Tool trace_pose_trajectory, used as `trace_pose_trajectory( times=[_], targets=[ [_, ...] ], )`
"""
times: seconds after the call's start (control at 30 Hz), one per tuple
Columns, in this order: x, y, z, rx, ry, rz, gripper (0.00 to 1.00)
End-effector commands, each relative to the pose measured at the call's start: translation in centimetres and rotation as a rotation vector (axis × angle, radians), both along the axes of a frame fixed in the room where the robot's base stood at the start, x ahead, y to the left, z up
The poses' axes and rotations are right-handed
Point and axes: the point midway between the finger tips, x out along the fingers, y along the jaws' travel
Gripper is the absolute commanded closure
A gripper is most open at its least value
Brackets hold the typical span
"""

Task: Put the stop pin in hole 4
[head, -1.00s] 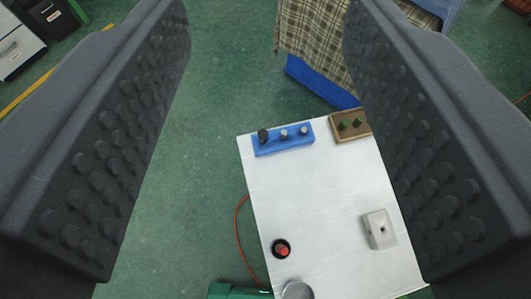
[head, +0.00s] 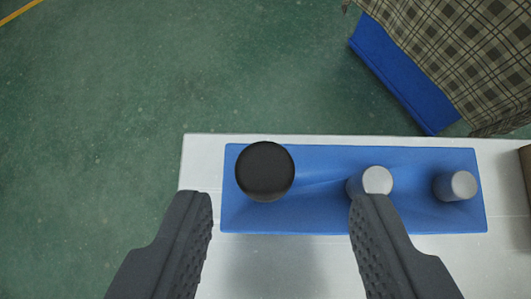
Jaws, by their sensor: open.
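A blue block (head: 315,217) lies on the white table. At its left end stands a pin with a round black top (head: 265,171). Two grey pins, a middle one (head: 375,181) and a right one (head: 456,186), stand in the same block. No label tells which is the stop pin. My gripper (head: 283,205) is open and empty, its fingers spread at the near side of the block. The black top lies between the finger lines, left of centre; the right fingertip overlaps the foot of the middle grey pin in the picture. No numbered hole is visible.
The white table (head: 205,148) ends just beyond and left of the block. A brown block (head: 526,165) is cut off at the right edge. A checked cloth (head: 460,50) over a blue base (head: 400,75) stands behind. Green floor (head: 150,80) is clear at left.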

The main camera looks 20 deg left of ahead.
Motion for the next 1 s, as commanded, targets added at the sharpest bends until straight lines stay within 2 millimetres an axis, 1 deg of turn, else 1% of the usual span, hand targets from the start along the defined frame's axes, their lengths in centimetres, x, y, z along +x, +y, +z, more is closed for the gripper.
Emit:
trace_pose_trajectory(
  times=[0.2, 0.33, 0.47, 0.67, 0.77, 0.8, 0.83, 1.0],
  targets=[
    [1.7, 1.4, -2.2, -0.001, 0.000, 0.002, 0.56],
    [2.7, 1.6, -3.0, 0.001, -0.001, -0.001, 0.56],
    [3.0, 1.7, -3.4, 0.001, 0.000, 0.001, 0.56],
    [3.0, 1.7, -3.3, 0.000, -0.001, 0.001, 0.56],
    [3.0, 1.7, -3.3, 0.000, -0.001, 0.001, 0.81],
    [3.0, 1.7, -3.3, 0.000, -0.001, 0.001, 0.92],
    [3.0, 1.7, -3.3, 0.000, -0.001, 0.001, 1.00],
    [3.0, 1.7, -3.3, 0.000, -0.001, 0.001, 1.00]
  ],
)
